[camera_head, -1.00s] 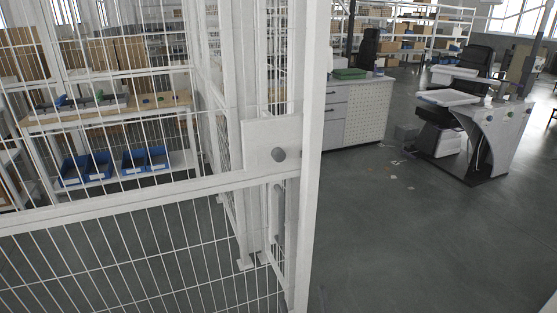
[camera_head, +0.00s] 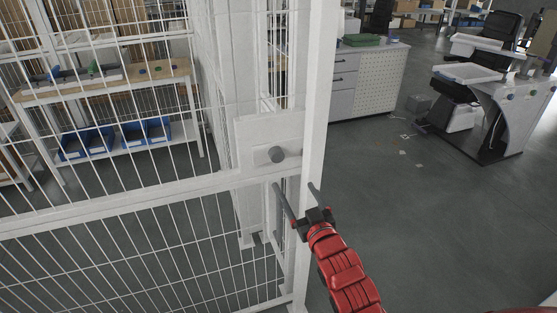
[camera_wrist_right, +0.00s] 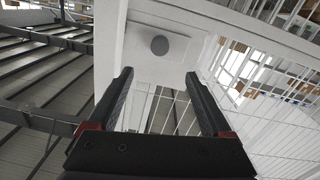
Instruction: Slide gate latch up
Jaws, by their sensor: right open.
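The gate (camera_head: 150,205) is a white frame with wire mesh, standing in front of me. Its latch is a grey round knob (camera_head: 277,154) on a white plate (camera_head: 255,130) beside the white gate post (camera_head: 318,110). My right gripper (camera_head: 294,187) is open and empty, just below the knob, with its fingers pointing up toward the plate. In the right wrist view the knob (camera_wrist_right: 159,45) lies beyond the fingertips, roughly centred between them and apart from both. My left gripper is not in view.
Behind the mesh stands a workbench (camera_head: 105,88) with blue bins (camera_head: 145,133) on its lower shelf. A cabinet (camera_head: 370,80) and a grey workstation (camera_head: 495,115) stand at the back right.

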